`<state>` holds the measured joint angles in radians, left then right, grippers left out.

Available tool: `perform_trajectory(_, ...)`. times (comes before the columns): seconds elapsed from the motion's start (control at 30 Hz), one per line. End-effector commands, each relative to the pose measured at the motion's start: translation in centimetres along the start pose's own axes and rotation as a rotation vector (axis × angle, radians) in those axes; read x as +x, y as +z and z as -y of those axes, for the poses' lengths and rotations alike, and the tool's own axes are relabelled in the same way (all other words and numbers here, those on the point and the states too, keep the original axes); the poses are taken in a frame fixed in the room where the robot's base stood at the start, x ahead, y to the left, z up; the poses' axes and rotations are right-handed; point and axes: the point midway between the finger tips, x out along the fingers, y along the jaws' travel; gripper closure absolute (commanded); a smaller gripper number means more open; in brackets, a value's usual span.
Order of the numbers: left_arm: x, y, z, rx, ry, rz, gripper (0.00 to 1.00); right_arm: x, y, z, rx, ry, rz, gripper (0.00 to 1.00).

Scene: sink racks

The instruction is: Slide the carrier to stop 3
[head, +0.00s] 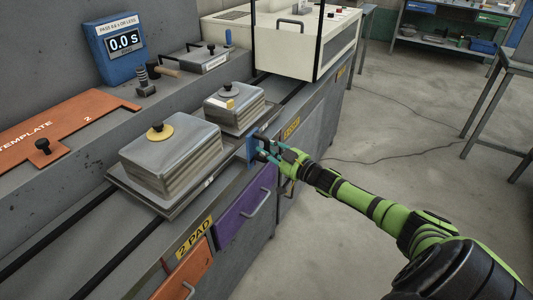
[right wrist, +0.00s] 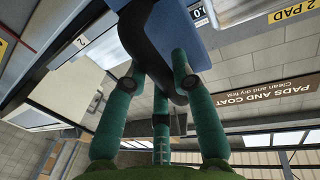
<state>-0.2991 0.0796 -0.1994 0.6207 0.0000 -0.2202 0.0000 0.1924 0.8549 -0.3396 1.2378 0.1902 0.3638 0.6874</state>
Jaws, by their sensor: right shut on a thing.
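Two stacked metal blocks stand on flat trays over dark rails along the bench: a nearer, larger one with a yellow disc and black knob (head: 172,152), on a tray (head: 190,207), and a farther, smaller one (head: 235,104). I cannot tell which is the carrier, and no mark for stop 3 is readable. My right gripper (head: 268,150) is at the bench's front edge, shut on a blue piece (head: 252,147). In the right wrist view this gripper (right wrist: 157,84) has its fingers on either side of a dark part below the blue piece (right wrist: 200,38). My left gripper is not in view.
A blue timer (head: 124,42) reads 0.0 s. An orange template plate (head: 60,122) lies at left on the bench. A white machine (head: 300,45) stands at the bench's far end. Purple (head: 245,207) and orange drawers are below. The floor at right is largely clear.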

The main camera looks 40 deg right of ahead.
Motion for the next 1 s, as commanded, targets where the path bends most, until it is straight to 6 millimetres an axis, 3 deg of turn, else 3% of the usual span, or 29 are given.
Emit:
perform_trajectory(0.4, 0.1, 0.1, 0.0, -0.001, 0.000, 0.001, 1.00, 0.1, -0.2, -0.1, 0.001, 0.000, -0.003, 1.00)
perform_trajectory(0.43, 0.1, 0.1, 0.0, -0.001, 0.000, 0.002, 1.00, 0.1, -0.2, -0.1, 0.001, -0.001, -0.003, 0.66)
perform_trajectory(0.47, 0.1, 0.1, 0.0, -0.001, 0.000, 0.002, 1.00, 0.1, -0.2, -0.1, 0.001, -0.001, -0.003, 0.54)
perform_trajectory(0.5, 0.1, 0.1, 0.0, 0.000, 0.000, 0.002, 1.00, 0.1, -0.2, -0.1, 0.001, -0.001, -0.003, 0.49)
perform_trajectory(0.83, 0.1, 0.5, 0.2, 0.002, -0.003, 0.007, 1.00, -0.1, 0.0, -0.1, 0.000, 0.000, 0.001, 0.49)
perform_trajectory(1.0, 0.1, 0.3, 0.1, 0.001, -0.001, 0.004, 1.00, -1.3, 0.2, -0.1, 0.002, 0.000, 0.003, 0.49)
